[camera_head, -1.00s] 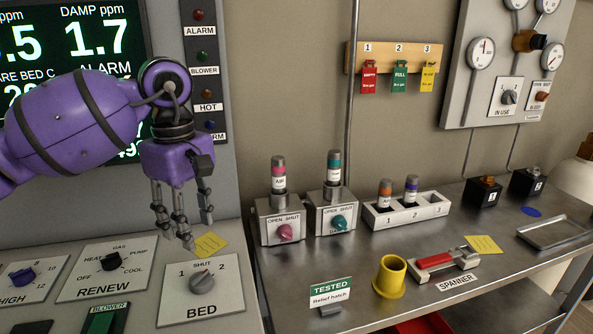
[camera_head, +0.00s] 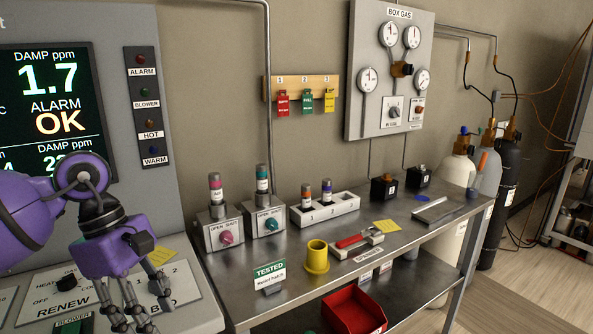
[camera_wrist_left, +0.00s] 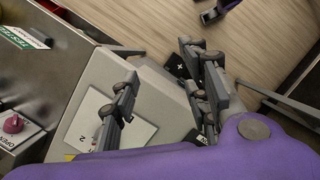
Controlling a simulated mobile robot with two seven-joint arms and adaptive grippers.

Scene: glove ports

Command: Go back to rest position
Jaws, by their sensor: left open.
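My left gripper (camera_head: 134,305) is purple with grey fingers and comes in from the left in the head view. It hangs fingers down over the console panel, in front of the BED knob plate (camera_head: 178,285), and hides its knob. In the left wrist view its fingers (camera_wrist_left: 160,98) are spread apart with nothing between them. The panel's white plate marked 2 (camera_wrist_left: 100,122) shows below the fingers there.
A steel bench (camera_head: 228,290) right of the console holds two valve blocks, a white rack (camera_head: 325,209), a yellow cup (camera_head: 316,257) and a spanner holder (camera_head: 358,242). A red bin (camera_head: 354,311) sits below. Gas cylinders (camera_head: 488,170) stand right. Wood floor (camera_head: 515,295) lies open.

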